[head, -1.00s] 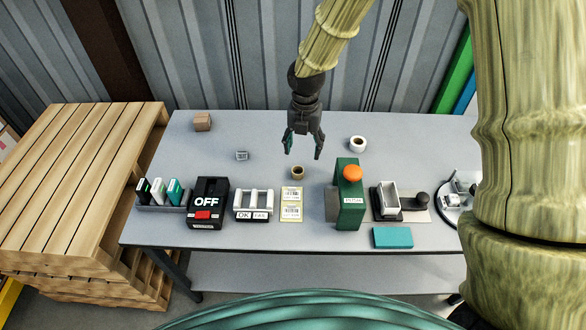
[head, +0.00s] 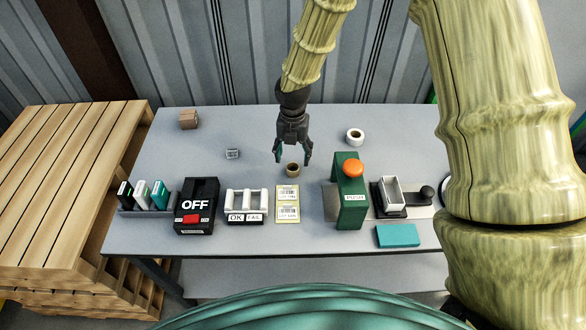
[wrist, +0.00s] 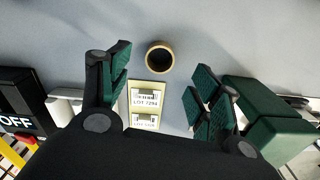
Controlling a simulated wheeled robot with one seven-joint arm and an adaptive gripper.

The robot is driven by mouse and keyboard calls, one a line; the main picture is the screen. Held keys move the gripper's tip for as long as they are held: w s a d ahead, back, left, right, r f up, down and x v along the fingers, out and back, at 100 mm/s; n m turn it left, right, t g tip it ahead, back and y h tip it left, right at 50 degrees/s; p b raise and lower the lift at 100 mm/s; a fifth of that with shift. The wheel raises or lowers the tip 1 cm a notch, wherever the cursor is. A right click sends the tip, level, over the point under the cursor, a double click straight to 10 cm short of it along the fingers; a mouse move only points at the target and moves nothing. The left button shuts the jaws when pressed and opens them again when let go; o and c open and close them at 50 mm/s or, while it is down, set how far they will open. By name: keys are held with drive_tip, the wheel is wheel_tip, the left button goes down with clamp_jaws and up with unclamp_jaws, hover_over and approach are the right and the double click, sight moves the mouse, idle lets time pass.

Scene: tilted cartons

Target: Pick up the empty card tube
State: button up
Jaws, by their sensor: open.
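The empty card tube (head: 292,170) is a short brown ring standing upright on the grey table, just behind the yellow label cards. In the wrist view the card tube (wrist: 160,57) shows its dark hollow from above, past the fingertips and centred between them. My gripper (head: 292,157) is open and empty, above and slightly behind the tube in the head view. In the wrist view my gripper (wrist: 160,80) shows its two green-padded fingers spread apart, with the tube not between the pads.
Yellow label cards (head: 288,204) lie in front of the tube. A green press with an orange knob (head: 352,190) stands to the right, a black OFF box (head: 197,206) and OK/FAIL holder (head: 247,205) to the left. A white tape roll (head: 355,136) sits behind right.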

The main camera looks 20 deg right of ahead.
sight(293, 167)
drive_tip(key=shift+s+f+p, duration=0.2)
drive_tip(key=shift+f+p, duration=0.7)
drive_tip(key=shift+f, duration=2.1)
drive_tip(key=shift+a, duration=0.1)
drive_tip(key=c, duration=0.8)
